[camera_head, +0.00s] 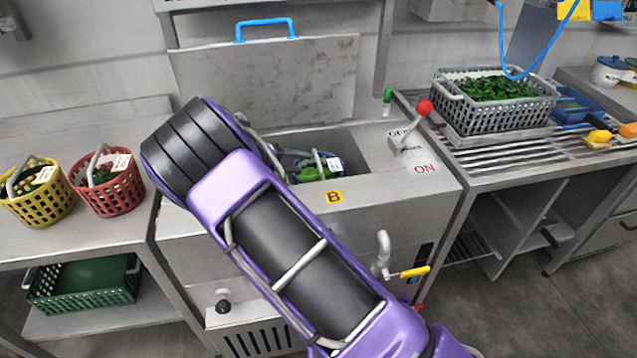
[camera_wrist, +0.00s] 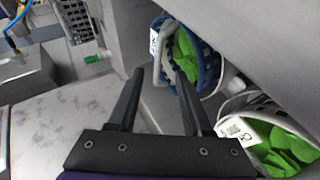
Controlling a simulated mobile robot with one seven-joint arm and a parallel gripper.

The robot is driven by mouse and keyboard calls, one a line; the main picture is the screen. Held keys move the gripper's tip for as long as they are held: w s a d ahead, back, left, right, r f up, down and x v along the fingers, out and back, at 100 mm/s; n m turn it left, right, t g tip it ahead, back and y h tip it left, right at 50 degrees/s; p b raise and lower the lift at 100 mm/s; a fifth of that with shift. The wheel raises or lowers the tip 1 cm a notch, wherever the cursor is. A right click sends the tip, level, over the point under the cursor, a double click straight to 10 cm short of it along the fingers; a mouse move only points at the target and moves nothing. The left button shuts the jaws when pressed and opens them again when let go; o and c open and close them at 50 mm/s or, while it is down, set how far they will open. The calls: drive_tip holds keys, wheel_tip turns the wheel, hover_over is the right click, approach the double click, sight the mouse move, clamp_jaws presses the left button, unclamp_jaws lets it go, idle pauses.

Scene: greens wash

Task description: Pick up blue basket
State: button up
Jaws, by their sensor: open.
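The blue basket (camera_wrist: 212,66) holds green leaves and has a pale handle and a white label. In the head view it sits in the open basin marked B (camera_head: 310,162), partly hidden by my purple arm. In the wrist view my gripper (camera_wrist: 160,73) is open and empty. The basket lies just beyond and right of the fingertips, with its handle near the right finger; I cannot tell whether they touch. My gripper is hidden behind the arm in the head view.
A second basket with greens (camera_wrist: 270,140) is at the right of the wrist view. Yellow (camera_head: 38,190) and red baskets (camera_head: 110,185) stand on the left counter. A raised lid (camera_head: 265,80) is behind the basin. A red-knobbed lever (camera_head: 410,130) is at its right.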

sight(318, 159)
drive_tip(key=shift+w+r+b+x, duration=0.1)
drive_tip(key=shift+w+x, duration=0.05)
drive_tip(key=shift+x, duration=1.25)
drive_tip(key=shift+w+r+b+x, duration=0.1)
drive_tip(key=shift+w+x, duration=0.05)
drive_tip(key=shift+x, duration=1.3)
drive_tip(key=shift+w+r+b+x, duration=0.1)
drive_tip(key=shift+w+x, duration=0.05)
drive_tip(key=shift+x, duration=1.25)
drive_tip(key=shift+a, duration=0.15)
clamp_jaws()
drive_tip(key=shift+r, duration=0.1)
